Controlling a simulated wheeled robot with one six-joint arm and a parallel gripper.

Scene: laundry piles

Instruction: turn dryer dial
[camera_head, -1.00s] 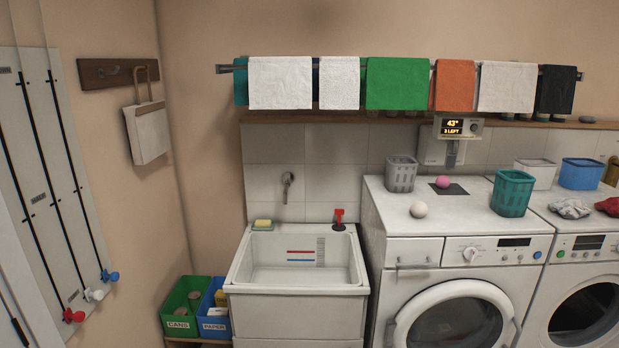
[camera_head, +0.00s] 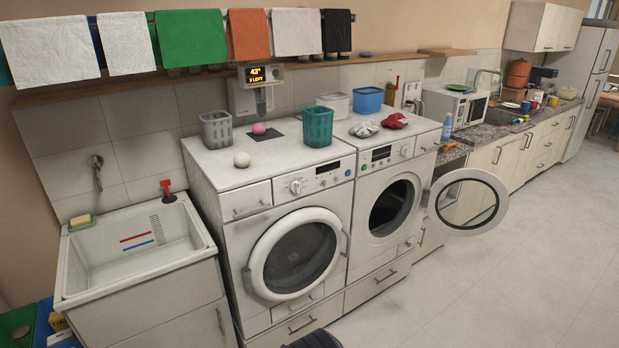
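Two white front-loading machines stand side by side. The left machine (camera_head: 240,215) has a detergent drawer, a round white dial (camera_head: 296,186), a small display and a shut round door (camera_head: 300,255). The right machine (camera_head: 352,225), which looks like the dryer, has a display (camera_head: 381,153) on its panel and a small pale dial (camera_head: 407,150) at the panel's right. Its round door (camera_head: 467,203) stands wide open to the right, and its drum (camera_head: 391,208) looks dark inside. The dial's exact setting is too small to read. My gripper is not in view.
A sink (camera_head: 140,245) stands left of the machines. Baskets (camera_head: 318,127), a pink ball (camera_head: 259,128) and cloths (camera_head: 393,120) lie on top. A kitchen counter (camera_head: 470,137) runs right. The open door juts over the floor (camera_head: 450,290), which is clear in front.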

